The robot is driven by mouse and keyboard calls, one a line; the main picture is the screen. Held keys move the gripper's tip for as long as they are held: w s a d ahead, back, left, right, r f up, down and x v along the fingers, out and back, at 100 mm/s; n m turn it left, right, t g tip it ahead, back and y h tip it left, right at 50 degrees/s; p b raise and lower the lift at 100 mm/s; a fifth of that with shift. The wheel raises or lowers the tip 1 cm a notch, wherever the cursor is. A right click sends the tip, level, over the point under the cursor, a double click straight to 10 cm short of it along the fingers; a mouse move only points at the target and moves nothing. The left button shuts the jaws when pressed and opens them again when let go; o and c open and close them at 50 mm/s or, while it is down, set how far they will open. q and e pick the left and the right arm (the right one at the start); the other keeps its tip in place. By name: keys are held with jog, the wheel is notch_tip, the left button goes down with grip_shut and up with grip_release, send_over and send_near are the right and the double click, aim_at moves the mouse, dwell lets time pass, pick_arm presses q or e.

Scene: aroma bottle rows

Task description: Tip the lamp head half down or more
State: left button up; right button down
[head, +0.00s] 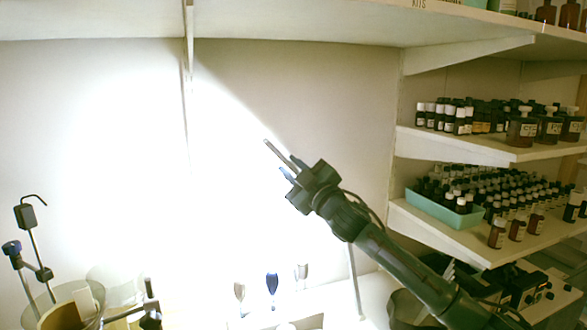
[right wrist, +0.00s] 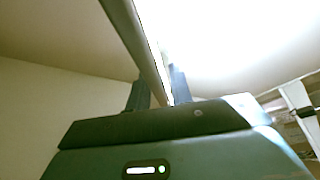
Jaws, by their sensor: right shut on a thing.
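The lamp head (head: 277,152) shows in the head view as a thin dark bar, nearly edge-on, sloping down to the right into my right gripper (head: 290,170). In the right wrist view, the lamp head (right wrist: 134,40) runs down from the top edge between the finger pads of my right gripper (right wrist: 155,92). Strong white light lies along its right side there. My right gripper is shut on it. The lamp's joint cannot be made out. A thin pale post (head: 354,280) stands below my right arm; I cannot tell if it belongs to the lamp. My left gripper is not in view.
Shelves on the right hold several dark bottles (head: 460,117) and a teal tray (head: 440,208). Small glasses, one blue (head: 272,284), stand below. A stand with clamps (head: 35,245) is at lower left. An upper shelf (head: 300,25) spans the top. The wall is brightly lit.

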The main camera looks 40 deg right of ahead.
jog(key=c, duration=1.5)
grip_release()
jog(key=shift+d+f, duration=0.1)
jog(key=shift+s, duration=0.15)
